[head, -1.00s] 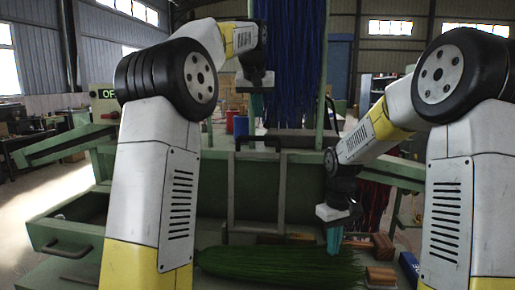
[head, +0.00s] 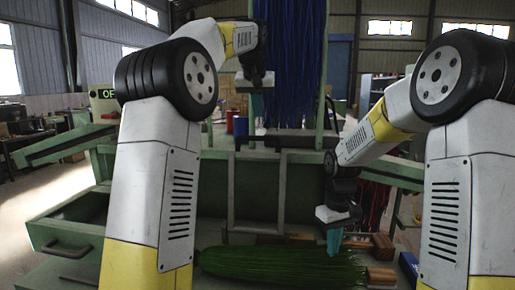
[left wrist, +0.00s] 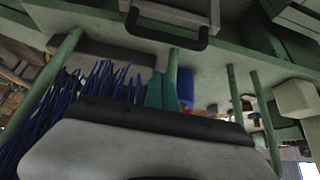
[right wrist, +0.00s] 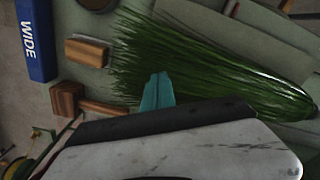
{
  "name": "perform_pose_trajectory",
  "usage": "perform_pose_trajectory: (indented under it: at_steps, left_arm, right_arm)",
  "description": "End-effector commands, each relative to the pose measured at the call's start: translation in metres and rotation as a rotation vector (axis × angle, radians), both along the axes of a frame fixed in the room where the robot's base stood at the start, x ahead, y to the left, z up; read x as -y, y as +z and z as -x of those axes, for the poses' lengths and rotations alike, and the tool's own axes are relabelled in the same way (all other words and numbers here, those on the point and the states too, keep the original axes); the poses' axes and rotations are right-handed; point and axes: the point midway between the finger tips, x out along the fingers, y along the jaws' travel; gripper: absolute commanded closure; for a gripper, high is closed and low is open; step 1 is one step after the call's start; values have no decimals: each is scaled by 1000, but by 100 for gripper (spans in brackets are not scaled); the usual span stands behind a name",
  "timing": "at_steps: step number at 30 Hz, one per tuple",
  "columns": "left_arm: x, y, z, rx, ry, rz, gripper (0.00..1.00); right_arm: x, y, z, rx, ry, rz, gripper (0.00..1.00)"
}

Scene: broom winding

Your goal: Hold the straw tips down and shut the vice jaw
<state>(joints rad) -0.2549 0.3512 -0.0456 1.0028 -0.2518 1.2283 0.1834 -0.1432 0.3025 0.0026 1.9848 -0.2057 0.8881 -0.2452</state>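Blue straw (head: 290,60) hangs in a thick bundle between the green posts. Its tips also show in the left wrist view (left wrist: 95,95). My left gripper (head: 256,104) is at the left edge of this straw, with its teal fingers (left wrist: 163,90) together and nothing seen between them. Whether it touches the straw is unclear. Below the straw is the green vice bench with a grey frame (head: 232,190) and a dark handle, seen in the left wrist view (left wrist: 165,35). My right gripper (head: 334,240) is shut and empty above the green straw bundle (head: 275,265); its fingers show in the right wrist view (right wrist: 157,92).
A wooden mallet (right wrist: 75,98), a wood-backed brush (right wrist: 86,50) and a blue box marked WIDE (right wrist: 34,40) lie near the green straw. An open drawer (head: 65,235) juts out at the left. A red can (head: 230,122) stands behind the bench.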

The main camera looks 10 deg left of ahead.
Motion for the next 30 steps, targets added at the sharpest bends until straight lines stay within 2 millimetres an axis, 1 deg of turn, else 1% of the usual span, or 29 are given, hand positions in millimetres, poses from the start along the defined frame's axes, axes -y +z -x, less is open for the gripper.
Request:
perform_pose_trajectory:
  at_steps: [1, 5, 6, 7, 11, 12, 15, 20, 24, 27, 30]
  left_arm:
    - [0, 0, 0, 0, 0, 0, 100]
    - [-2, -3, 0, -12, 12, 20, 74]
    - [-5, -6, 1, -24, 24, 42, 67]
    - [-6, -9, 1, -37, 37, 65, 62]
    - [-18, -27, 4, -127, 123, 238, 62]
    - [-22, -33, 6, -164, 157, 314, 62]
    - [-33, -42, 10, -260, 248, 521, 62]
    - [-52, -44, 16, -411, 362, 862, 62]
    - [-72, -64, 25, -586, 425, 1153, 62]
    - [-88, -68, 30, -669, 450, 1324, 62]
    - [-101, -67, 33, -720, 459, 1453, 62]
  right_arm:
    - [0, 0, 0, -1, 0, 0, 100]
    - [0, 0, 0, -1, 0, 0, 100]
    - [0, 0, 0, -1, 0, 0, 100]
    - [0, 0, 0, -1, 0, 0, 100]
    - [0, 0, 0, -1, 0, 0, 100]
    - [0, 0, 0, -1, 0, 0, 100]
    - [0, 0, 0, -1, 0, 0, 100]
    - [0, 0, 0, -1, 0, 0, 100]
    - [0, 0, 0, -1, 0, 0, 100]
    - [0, 0, 0, -1, 0, 0, 100]
    - [0, 0, 0, -1, 0, 0, 100]
